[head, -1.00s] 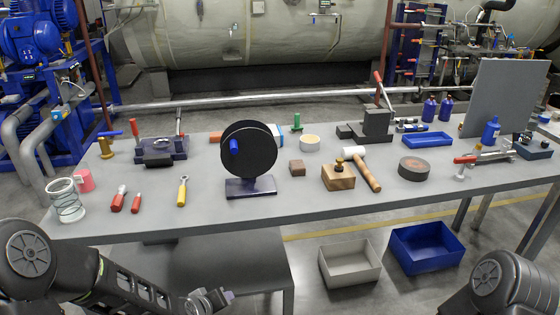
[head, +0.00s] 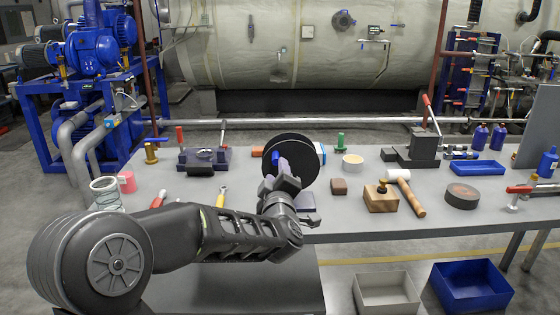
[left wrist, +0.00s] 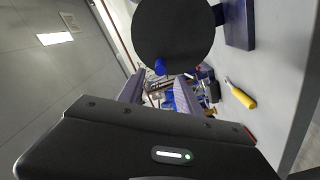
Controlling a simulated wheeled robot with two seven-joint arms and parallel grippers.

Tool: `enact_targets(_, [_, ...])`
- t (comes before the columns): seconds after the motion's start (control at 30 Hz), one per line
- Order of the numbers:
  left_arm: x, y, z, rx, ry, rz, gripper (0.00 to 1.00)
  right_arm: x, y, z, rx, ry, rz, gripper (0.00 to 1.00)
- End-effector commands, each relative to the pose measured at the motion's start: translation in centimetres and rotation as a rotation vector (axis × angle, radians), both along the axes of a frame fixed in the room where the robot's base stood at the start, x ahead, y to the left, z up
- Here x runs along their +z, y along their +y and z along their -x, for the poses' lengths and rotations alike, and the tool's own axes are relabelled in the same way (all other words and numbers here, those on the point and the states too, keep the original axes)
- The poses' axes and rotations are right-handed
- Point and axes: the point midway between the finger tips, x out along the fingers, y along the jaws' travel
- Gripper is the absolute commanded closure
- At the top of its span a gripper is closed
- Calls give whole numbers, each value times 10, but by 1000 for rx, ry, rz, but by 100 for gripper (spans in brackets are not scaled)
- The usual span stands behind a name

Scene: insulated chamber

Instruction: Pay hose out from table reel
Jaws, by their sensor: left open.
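The table reel (head: 300,150) is a dark upright disc on a purple-grey base (head: 306,202), with a blue handle (head: 275,158) on its near face. My left gripper (head: 287,176) is in front of the reel and hides part of the disc and base. In the left wrist view the jaws (left wrist: 158,92) are apart with nothing held. There the blue handle (left wrist: 159,66) shows just past the fingertips, near the line between them, and the disc (left wrist: 172,30) lies beyond. I cannot make out any hose on the reel. My right gripper is out of view.
A yellow-handled screwdriver (head: 221,197) lies left of the reel. A small brown block (head: 339,187), a wooden block (head: 381,199) and a mallet (head: 408,193) are right of it. A wire coil (head: 106,193) stands far left. Bins (head: 386,294) sit on the floor.

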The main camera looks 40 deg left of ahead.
Motion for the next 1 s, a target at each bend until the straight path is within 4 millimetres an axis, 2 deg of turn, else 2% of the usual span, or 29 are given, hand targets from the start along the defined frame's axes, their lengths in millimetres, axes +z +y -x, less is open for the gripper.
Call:
enact_targets(0.17, [0, 5, -7, 1, 1, 1, 59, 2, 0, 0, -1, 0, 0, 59])
enact_targets(0.6, [0, 42, -55, -1, 2, 2, 59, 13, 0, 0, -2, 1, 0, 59])
enact_targets(1.0, [0, 47, -62, -2, 1, -1, 59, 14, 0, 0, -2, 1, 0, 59])
